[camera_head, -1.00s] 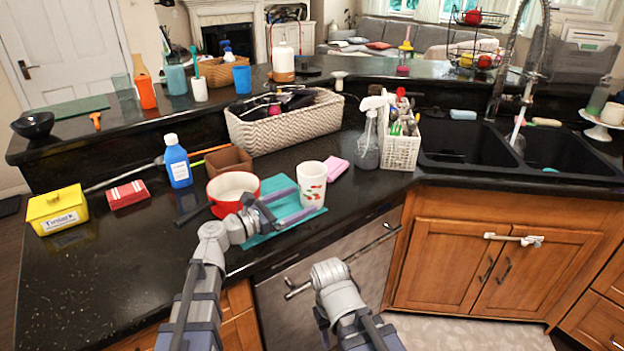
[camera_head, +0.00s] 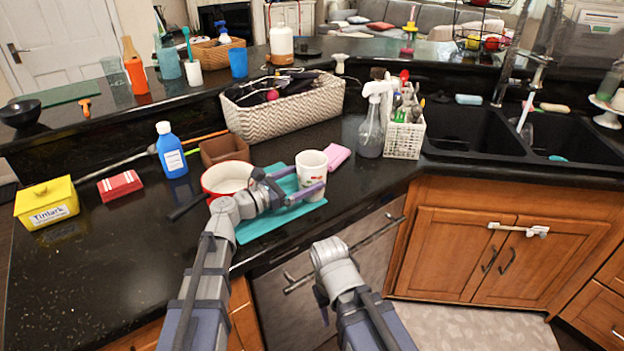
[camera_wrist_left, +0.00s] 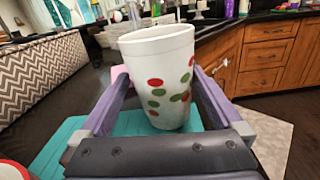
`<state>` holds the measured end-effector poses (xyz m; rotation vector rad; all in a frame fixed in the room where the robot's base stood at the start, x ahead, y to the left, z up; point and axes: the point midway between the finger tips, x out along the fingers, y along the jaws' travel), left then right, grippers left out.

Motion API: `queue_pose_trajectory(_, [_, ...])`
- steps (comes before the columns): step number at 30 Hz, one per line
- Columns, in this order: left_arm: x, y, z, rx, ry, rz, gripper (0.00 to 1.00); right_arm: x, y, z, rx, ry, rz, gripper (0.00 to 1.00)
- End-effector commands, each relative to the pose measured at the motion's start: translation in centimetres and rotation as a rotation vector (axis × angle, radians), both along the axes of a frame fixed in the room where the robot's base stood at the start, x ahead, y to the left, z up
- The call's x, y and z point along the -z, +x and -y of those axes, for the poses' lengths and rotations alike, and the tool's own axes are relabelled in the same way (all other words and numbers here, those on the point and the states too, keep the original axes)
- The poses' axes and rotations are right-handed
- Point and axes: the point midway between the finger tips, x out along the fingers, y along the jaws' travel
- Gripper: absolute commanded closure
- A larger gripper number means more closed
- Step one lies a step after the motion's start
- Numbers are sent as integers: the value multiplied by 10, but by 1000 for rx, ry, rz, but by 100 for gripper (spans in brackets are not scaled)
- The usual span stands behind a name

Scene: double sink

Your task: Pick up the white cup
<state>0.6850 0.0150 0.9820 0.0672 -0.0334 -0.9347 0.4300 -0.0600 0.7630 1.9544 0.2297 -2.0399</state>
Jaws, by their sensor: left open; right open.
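The white cup (camera_head: 312,164), with red and green dots, stands upright on a teal mat (camera_head: 256,229) near the counter's front edge. In the left wrist view the cup (camera_wrist_left: 158,60) fills the middle. My left gripper (camera_head: 309,181) is open, with its purple fingers on either side of the cup. Contact between the fingers and the cup cannot be made out. My right gripper (camera_head: 332,254) is low, in front of the dishwasher and away from the cup; its fingers are hardly visible.
A red-rimmed white bowl (camera_head: 227,177) stands left of the cup beside my left gripper. A pink sponge (camera_head: 338,156) lies just right of the cup. A spray bottle (camera_head: 372,125) and a white utensil basket (camera_head: 403,142) stand further right. A woven basket (camera_head: 283,116) is behind.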

Motion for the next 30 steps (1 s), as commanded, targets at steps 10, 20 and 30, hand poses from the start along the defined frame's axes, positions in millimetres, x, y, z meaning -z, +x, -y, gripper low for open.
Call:
queue_pose_trajectory(10, [5,15,22,2,0,0,0,5,0,0,0,0,0,50])
queue_pose_trajectory(20, [4,29,43,-1,0,0,0,4,0,0,0,0,0,50])
queue_pose_trajectory(30, [4,29,43,-1,0,0,28,4,0,0,0,0,0,50])
